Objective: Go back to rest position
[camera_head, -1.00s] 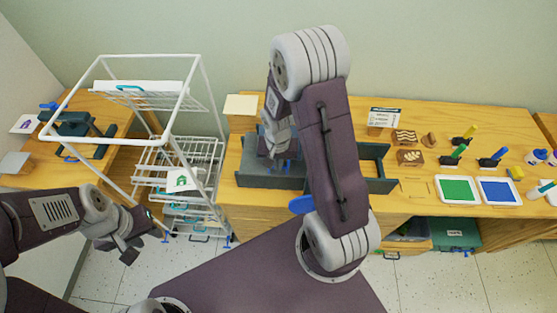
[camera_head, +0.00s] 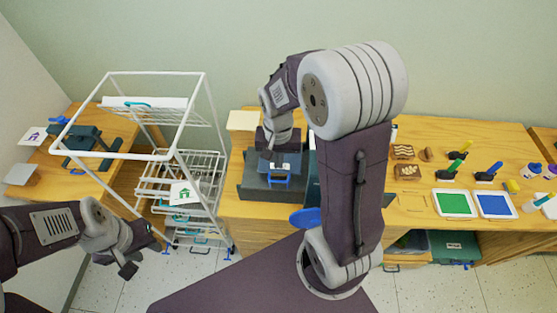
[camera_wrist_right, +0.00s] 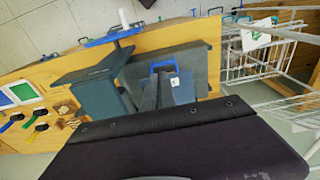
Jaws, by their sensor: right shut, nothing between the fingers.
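My right gripper (camera_head: 279,160) hangs over the dark grey press bed on the middle desk. It is shut and empty, and its fingers (camera_wrist_right: 164,92) show above the bed in the right wrist view. A blue-handled part (camera_head: 279,181) lies just below the fingertips, and it also shows in the wrist view (camera_wrist_right: 164,66). I cannot tell whether they touch. My right arm bends high in front of the desk and hides part of the press. My left gripper (camera_head: 139,255) is empty in front of the white rack, its fingers apart.
The white wire drying rack (camera_head: 196,100) stands between the two desks with a green house print (camera_head: 184,193) on it. Green (camera_head: 454,203) and blue (camera_head: 495,204) ink trays lie right of my right arm. A blue disc handle (camera_head: 303,217) sticks out at the desk's front.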

